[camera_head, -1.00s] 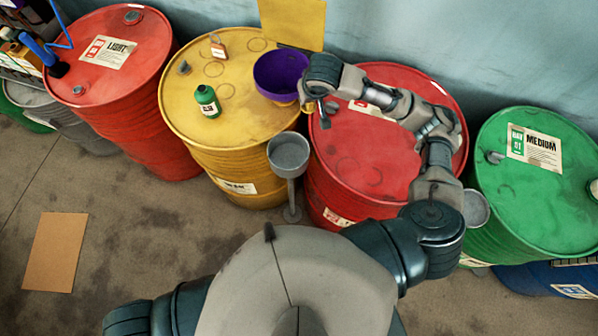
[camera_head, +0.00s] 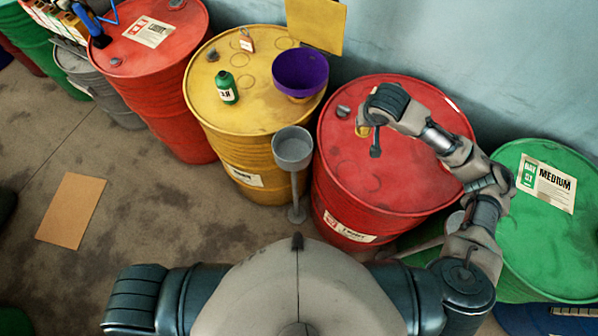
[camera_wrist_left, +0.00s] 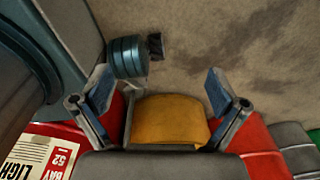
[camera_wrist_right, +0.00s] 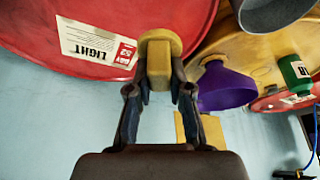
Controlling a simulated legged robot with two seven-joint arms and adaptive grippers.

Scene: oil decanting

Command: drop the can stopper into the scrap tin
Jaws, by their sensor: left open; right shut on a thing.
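The can stopper, a yellow block with a round flange, is held by my right gripper (camera_wrist_right: 158,90) in the right wrist view (camera_wrist_right: 158,65). In the head view the right gripper (camera_head: 369,138) is above the middle red drum, with a bit of the yellow stopper (camera_head: 363,131) showing. A grey round tin (camera_head: 292,148) on a thin stand is left of it, well apart; I cannot tell for sure that it is the scrap tin. My left gripper (camera_wrist_left: 158,92) is open in the left wrist view, with nothing visibly gripped; it is not seen in the head view.
A purple funnel (camera_head: 300,72) and a green bottle (camera_head: 228,87) stand on the yellow drum (camera_head: 215,100). The middle red drum (camera_head: 395,185) is beneath my right arm. Another red drum (camera_head: 150,70) and a green drum (camera_head: 540,235) stand at the sides. Cardboard (camera_head: 70,212) lies on the floor.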

